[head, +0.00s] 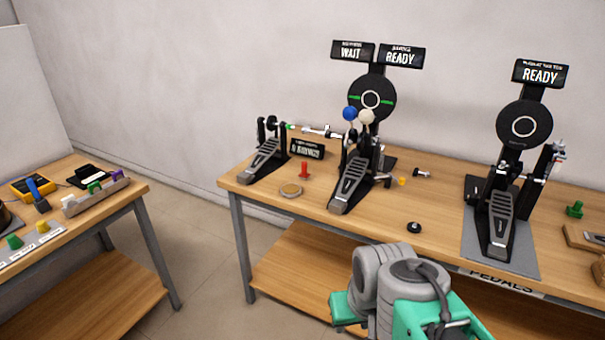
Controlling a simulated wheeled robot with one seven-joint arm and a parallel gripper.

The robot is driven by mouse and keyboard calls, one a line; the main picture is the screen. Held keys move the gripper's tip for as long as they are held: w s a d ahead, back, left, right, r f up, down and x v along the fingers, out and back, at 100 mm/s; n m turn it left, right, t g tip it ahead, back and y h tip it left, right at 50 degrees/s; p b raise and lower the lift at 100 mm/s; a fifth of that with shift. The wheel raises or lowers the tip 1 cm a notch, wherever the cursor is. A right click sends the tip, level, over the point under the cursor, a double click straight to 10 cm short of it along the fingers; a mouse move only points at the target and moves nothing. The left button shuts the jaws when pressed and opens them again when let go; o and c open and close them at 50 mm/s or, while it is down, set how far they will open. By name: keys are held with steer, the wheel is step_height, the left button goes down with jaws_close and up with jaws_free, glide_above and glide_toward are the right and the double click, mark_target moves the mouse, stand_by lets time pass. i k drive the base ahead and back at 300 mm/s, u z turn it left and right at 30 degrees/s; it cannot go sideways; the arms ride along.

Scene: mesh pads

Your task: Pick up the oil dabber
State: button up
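I cannot tell for sure which thing is the oil dabber. Small candidates stand on the pedal table (250,187). A red upright piece with a wide base (305,171) is near the left pedal. A small black round piece with a knob (414,228) is near the front edge. A green knobbed piece (575,209) is at the far right. A small yellow piece (402,181) and a silver-and-dark piece (422,173) lie right of the middle pedal. My grey and green arm rises at the bottom, in front of the table; its fingertips cannot be made out.
A double pedal with a linking shaft (318,130) takes the table's left and middle. Another pedal (500,215) stands on a grey mat (524,262) at right. A second table (135,192) at left holds tools, across a floor gap.

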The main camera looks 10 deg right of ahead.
mark_target(304, 175)
steer(key=k, duration=1.15)
steer(key=u, duration=1.1)
steer(key=i, duration=1.1)
steer(key=u, duration=0.65)
steer(key=i, duration=1.3)
steer(key=z, duration=0.6)
steer(key=i, duration=0.7)
steer(key=z, duration=1.55)
steer(key=i, duration=0.8)
steer(key=z, duration=0.4)
